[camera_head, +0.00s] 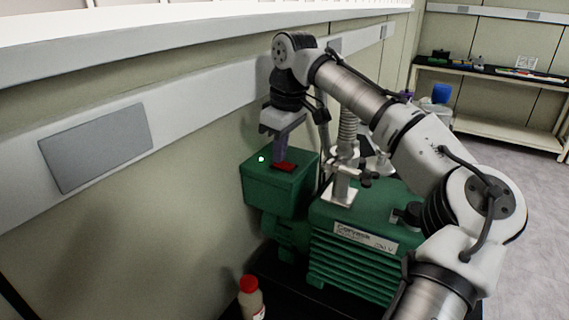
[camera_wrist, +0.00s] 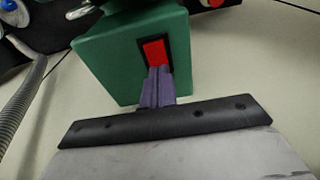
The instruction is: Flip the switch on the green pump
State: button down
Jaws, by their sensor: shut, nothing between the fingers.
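The green pump (camera_head: 350,250) stands low beside the wall, with a green box (camera_head: 262,183) at its left end. The red switch (camera_head: 285,167) is on top of this box. In the wrist view the red switch (camera_wrist: 155,54) sits in a black frame on the green box (camera_wrist: 105,62). My gripper (camera_head: 280,160) is shut and empty, pointing down at the switch. In the wrist view the purple fingertips (camera_wrist: 158,72) overlap the near end of the switch. They are at or very near its surface; I cannot tell whether they touch. The fingers hide part of the switch.
A bottle with a red cap (camera_head: 250,297) stands in front of the pump. A ribbed metal hose (camera_head: 347,130) rises from the pump, close to my arm. The wall with a grey panel (camera_head: 97,147) is on the left. A bench (camera_head: 490,72) is far behind.

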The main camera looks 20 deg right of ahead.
notch_tip(320, 180, up, 3)
jog(key=shift+f+p, duration=0.15)
jog(key=shift+p, duration=1.05)
jog(key=shift+r, duration=2.05)
jog(key=shift+f, duration=0.1)
